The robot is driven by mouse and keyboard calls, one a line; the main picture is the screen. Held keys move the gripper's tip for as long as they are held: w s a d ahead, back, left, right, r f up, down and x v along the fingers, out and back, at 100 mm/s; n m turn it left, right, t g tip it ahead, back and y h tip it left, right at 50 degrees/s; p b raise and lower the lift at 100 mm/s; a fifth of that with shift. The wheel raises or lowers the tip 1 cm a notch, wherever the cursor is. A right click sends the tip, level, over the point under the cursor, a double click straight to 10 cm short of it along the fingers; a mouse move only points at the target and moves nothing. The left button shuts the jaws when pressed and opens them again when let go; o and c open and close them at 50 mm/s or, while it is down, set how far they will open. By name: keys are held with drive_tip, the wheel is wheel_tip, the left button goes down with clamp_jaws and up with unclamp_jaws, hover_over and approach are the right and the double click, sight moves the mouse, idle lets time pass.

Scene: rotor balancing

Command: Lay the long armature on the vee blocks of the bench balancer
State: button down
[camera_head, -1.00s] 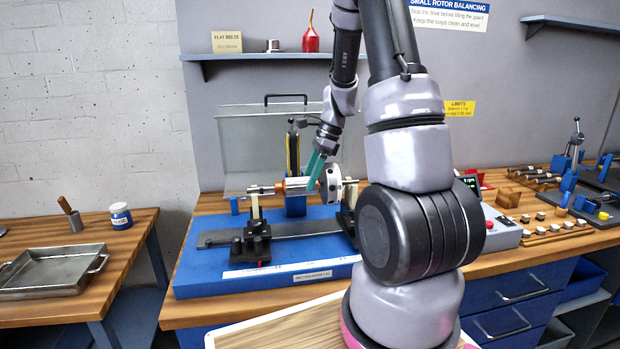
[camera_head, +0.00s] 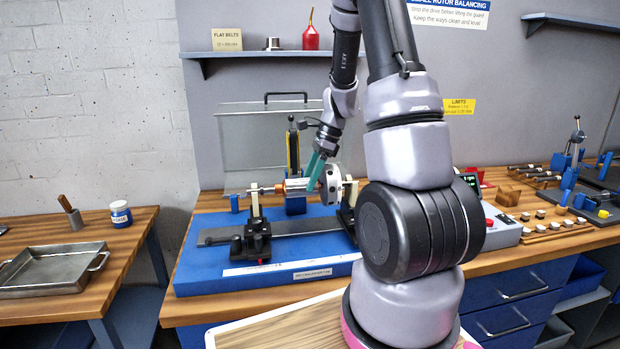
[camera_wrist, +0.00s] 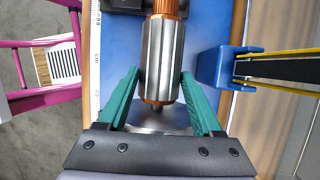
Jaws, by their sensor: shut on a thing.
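The long armature (camera_head: 297,186) is a silver core with copper windings, a pale disc (camera_head: 332,184) on its right and a thin shaft. It lies roughly level over the blue bench balancer (camera_head: 205,278), between the left vee support (camera_head: 255,205) and the right one (camera_head: 350,214). I cannot tell whether its shaft touches the vees. My gripper (camera_head: 316,168) reaches down from above, its teal fingers shut on the armature.
A clear guard (camera_head: 250,140) and an upright post with a yellow belt (camera_head: 293,150) stand behind the armature. A control box (camera_head: 503,230) is at the right, partly behind my arm. A metal tray (camera_head: 45,270) is on the left table. The balancer's front is clear.

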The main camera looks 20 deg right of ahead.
drive_tip(key=shift+f, duration=0.2)
unclamp_jaws()
drive_tip(key=shift+c, duration=0.2)
drive_tip(key=shift+r, duration=4.5)
drive_tip(key=shift+r, duration=0.1)
drive_tip(key=s+a+r+n+t+h, duration=0.1)
drive_tip(key=s+a+r+n+t, duration=0.2)
drive_tip(key=s+r+n, duration=0.5)
drive_tip(key=s+a+r+n+t+h, duration=0.1)
drive_tip(key=s+a+r+n+t, duration=0.2)
drive_tip(key=s+r+n, duration=0.5)
drive_tip(key=s+a, duration=0.1)
drive_tip(key=s, duration=0.2)
drive_tip(key=shift+s+a+r+t+h, duration=0.15)
drive_tip(key=shift+s+a+t+h, duration=0.15)
drive_tip(key=shift+s+a, duration=0.1)
